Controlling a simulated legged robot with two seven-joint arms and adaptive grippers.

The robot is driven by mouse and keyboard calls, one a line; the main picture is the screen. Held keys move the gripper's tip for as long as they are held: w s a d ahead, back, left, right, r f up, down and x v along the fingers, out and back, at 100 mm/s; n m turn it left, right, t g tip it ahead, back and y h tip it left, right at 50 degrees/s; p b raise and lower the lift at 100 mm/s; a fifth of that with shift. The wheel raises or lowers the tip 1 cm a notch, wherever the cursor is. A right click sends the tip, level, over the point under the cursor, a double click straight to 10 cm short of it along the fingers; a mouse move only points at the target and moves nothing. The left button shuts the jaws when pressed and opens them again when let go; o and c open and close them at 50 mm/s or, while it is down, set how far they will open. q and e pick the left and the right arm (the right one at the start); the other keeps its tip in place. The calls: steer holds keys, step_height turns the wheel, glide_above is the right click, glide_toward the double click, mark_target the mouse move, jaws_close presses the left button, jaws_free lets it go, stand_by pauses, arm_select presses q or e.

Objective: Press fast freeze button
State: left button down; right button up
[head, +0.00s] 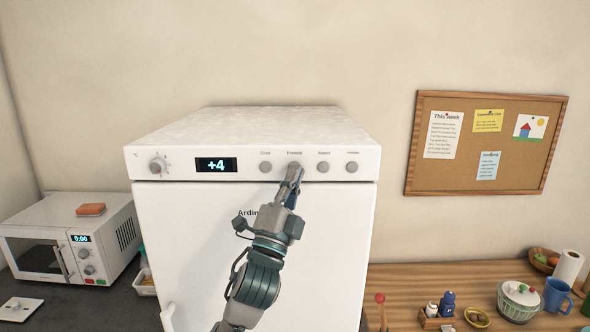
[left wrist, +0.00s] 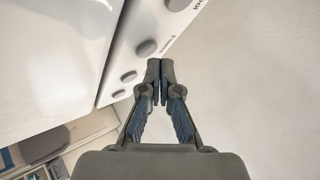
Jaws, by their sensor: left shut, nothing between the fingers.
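A white fridge (head: 180,220) has a control panel across its upper front. A row of round grey buttons runs along the panel: one labelled like "Cool" (head: 265,167), one like "Freezer" (head: 295,167), one like "Alarm" (head: 323,167), and a far-right button (head: 352,167) whose small label I cannot read surely. My left gripper (head: 295,175) is shut and empty, its tips at the "Freezer" button and partly over it. In the left wrist view, the shut fingertips (left wrist: 160,66) lie beside the button row (left wrist: 147,48); contact cannot be told. My right gripper is not in view.
A dial (head: 158,165) and a display reading +4 (head: 216,165) are left on the panel. A microwave (head: 72,235) with a sponge (head: 90,210) stands at left. A wooden counter (head: 400,285) with kitchen items is at right, below a cork board (head: 485,143).

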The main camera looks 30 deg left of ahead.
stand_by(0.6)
arm_select(q)
steer(key=shift+w+a+r+p, duration=0.15)
steer(key=shift+w+p, duration=0.1)
steer(key=shift+p, duration=0.05)
steer(key=shift+w+a, duration=0.1)
steer(key=shift+w, duration=0.05)
stand_by(0.5)
steer(key=shift+s+d, duration=0.3)
steer(key=shift+s, duration=0.2)
steer(key=shift+p, duration=0.3)
steer(key=s+d+p, duration=0.1)
steer(key=s+d, duration=0.2)
steer(key=s, duration=0.2)
steer(key=shift+p, duration=0.3)
